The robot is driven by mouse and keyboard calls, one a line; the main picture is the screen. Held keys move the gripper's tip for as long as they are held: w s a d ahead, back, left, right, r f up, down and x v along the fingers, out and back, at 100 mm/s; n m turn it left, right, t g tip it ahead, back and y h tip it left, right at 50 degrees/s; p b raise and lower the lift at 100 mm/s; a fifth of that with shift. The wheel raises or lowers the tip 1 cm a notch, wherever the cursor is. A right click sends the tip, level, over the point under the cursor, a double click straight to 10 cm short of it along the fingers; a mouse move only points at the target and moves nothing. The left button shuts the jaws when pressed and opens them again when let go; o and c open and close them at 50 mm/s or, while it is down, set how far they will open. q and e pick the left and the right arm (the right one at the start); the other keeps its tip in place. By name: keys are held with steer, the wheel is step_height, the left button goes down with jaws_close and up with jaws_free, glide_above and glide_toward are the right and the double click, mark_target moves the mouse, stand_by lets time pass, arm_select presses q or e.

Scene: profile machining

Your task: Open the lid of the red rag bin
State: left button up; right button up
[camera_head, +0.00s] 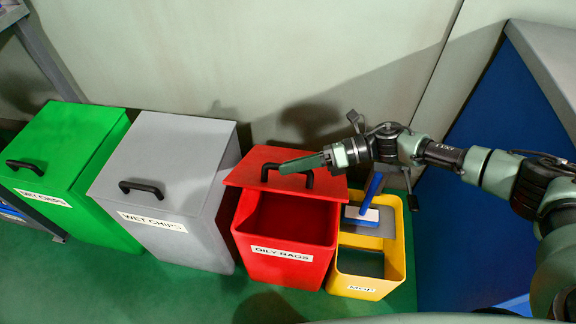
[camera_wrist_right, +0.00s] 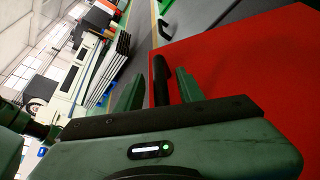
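The red rag bin (camera_head: 287,262), labelled OILY RAGS, stands right of the grey bin in the head view. Its red lid (camera_head: 250,173) is tilted up at the front, and part of the red inside shows below its front edge. The lid's black handle (camera_head: 272,168) is partly hidden by my right gripper (camera_head: 290,165). In the right wrist view, the black handle (camera_wrist_right: 160,80) lies between the two green fingers of my right gripper (camera_wrist_right: 160,88), with a narrow gap on each side. The lid (camera_wrist_right: 245,70) fills the right of that view. My left gripper is not in view.
A grey WET CHIPS bin (camera_head: 165,165) and a green bin (camera_head: 75,145) stand to the left, lids closed. A yellow bin (camera_head: 395,255) with a blue-handled tool (camera_head: 372,190) stands close on the right. The wall (camera_head: 260,50) is behind. A blue panel (camera_head: 480,200) is at the right.

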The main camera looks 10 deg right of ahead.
steer(key=shift+a+f, duration=0.2)
steer(key=shift+a, duration=0.4)
jaws_close()
stand_by(1.1)
